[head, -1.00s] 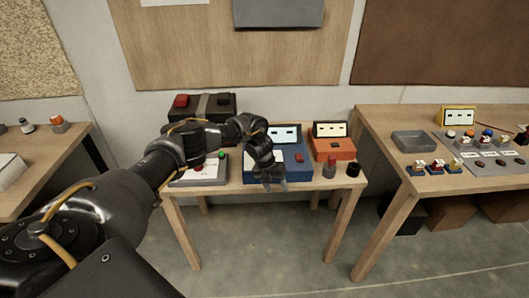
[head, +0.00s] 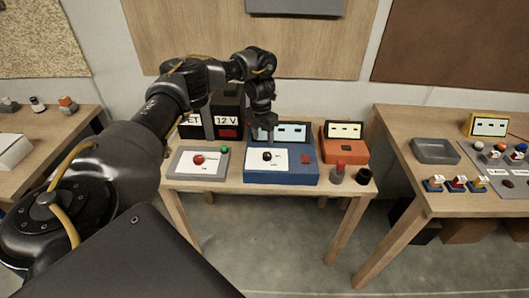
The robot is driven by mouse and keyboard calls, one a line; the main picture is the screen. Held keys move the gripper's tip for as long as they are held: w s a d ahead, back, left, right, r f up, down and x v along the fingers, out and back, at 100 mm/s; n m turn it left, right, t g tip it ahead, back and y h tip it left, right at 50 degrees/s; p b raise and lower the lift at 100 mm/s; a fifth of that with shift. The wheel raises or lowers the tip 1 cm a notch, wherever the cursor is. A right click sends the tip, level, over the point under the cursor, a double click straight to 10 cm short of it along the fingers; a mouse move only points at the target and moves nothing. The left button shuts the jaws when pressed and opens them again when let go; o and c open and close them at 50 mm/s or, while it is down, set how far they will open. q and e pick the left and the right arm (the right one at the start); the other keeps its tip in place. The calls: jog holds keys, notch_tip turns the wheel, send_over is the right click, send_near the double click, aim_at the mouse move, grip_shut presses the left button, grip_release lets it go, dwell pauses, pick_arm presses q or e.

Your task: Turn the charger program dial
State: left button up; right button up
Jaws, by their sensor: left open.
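The charger is a blue box (head: 308,176) on the middle table, with a lit screen at the back and a white panel (head: 283,158) on its face. A black dial (head: 267,156) sits on that panel. A red button (head: 305,158) is to its right. My left gripper (head: 266,134) points down above the charger, in front of its screen. It is open and empty, and it looks apart from the dial. The fingers are small and dark here. My right gripper is not in view.
Left of the charger lies a grey panel box (head: 180,163) with a red knob and a green button. Behind it stands a black 12V box (head: 227,121). Right are an orange device (head: 352,151), a red-topped cylinder (head: 338,173) and a black cup (head: 364,176). Another table holds a grey tray (head: 436,151).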

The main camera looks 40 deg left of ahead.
pick_arm(q)
send_over(267, 154)
notch_tip(267, 154, down, 4)
jog(key=shift+s+f, duration=0.1)
jog(key=shift+f, duration=0.15)
jog(key=shift+w+f, duration=0.2)
jog(key=shift+f, duration=0.3)
jog(key=shift+w+f, duration=0.15)
jog(key=shift+f, duration=0.35)
jog(key=shift+s+a+f+p, duration=0.1)
jog(key=shift+f+p, duration=0.15)
jog(key=shift+f, duration=0.15)
jog(key=shift+s+a+f+p, duration=0.1)
jog(key=shift+f+p, duration=0.1)
jog(key=shift+f, duration=0.15)
jog(key=shift+s+f, duration=0.1)
jog(key=shift+s, duration=0.1)
jog(key=shift+d, duration=0.1)
jog(key=shift+w+f, duration=0.25)
jog(key=shift+c, duration=0.2)
jog(key=shift+s+r, duration=0.1)
jog(key=shift+s, duration=0.05)
jog(key=c, duration=0.9)
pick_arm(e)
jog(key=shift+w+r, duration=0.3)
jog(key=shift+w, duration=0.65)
